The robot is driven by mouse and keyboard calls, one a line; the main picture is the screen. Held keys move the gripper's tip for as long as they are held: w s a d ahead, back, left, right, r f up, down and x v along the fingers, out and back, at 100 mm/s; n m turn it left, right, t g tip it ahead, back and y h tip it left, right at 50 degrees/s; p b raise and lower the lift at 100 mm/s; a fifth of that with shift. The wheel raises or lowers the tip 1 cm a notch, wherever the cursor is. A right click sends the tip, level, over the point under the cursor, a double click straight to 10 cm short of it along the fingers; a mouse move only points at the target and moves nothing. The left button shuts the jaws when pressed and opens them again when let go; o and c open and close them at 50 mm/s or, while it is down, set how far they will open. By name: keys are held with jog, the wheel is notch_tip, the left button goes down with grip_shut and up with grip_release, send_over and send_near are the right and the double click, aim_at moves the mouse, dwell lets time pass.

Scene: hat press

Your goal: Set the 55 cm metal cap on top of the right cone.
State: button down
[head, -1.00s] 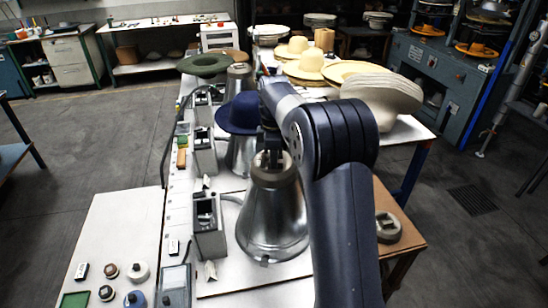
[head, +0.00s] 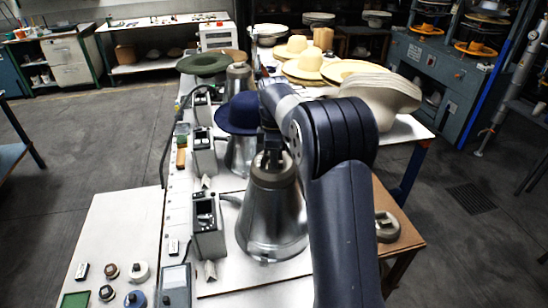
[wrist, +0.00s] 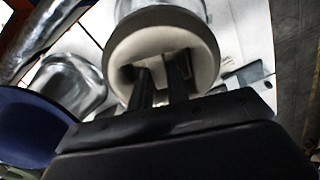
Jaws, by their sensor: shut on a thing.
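The near silver cone (head: 272,222) stands on the white bench, left of my arm. The metal cap (head: 285,172), a dull grey round piece, is over the narrow top of this cone, with no gap visible between them. In the wrist view the cap (wrist: 200,50) shows a pale round face with a recess, and the cone's shiny metal (wrist: 192,7) is behind it. My gripper (head: 271,160) points down into the cap. Its fingers (wrist: 160,80) reach into the recess and are shut on the cap. The exact finger contact is hidden.
A blue hat (head: 238,114) sits on the cone behind, and a green hat (head: 204,64) lies farther back. Grey control boxes (head: 207,225) line the left side. Another grey cap-like piece (head: 387,227) lies on the brown board at right. Pale hats (head: 380,88) are stacked behind my arm.

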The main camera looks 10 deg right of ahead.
dwell(0.4)
jog(key=c, duration=1.3)
grip_release()
jog(key=shift+f, duration=0.15)
jog(key=shift+r+p, duration=0.5)
jog(key=shift+r, duration=3.35)
notch_tip(320, 180, down, 7)
jog(key=shift+f+b, duration=0.2)
jog(key=shift+b, duration=0.25)
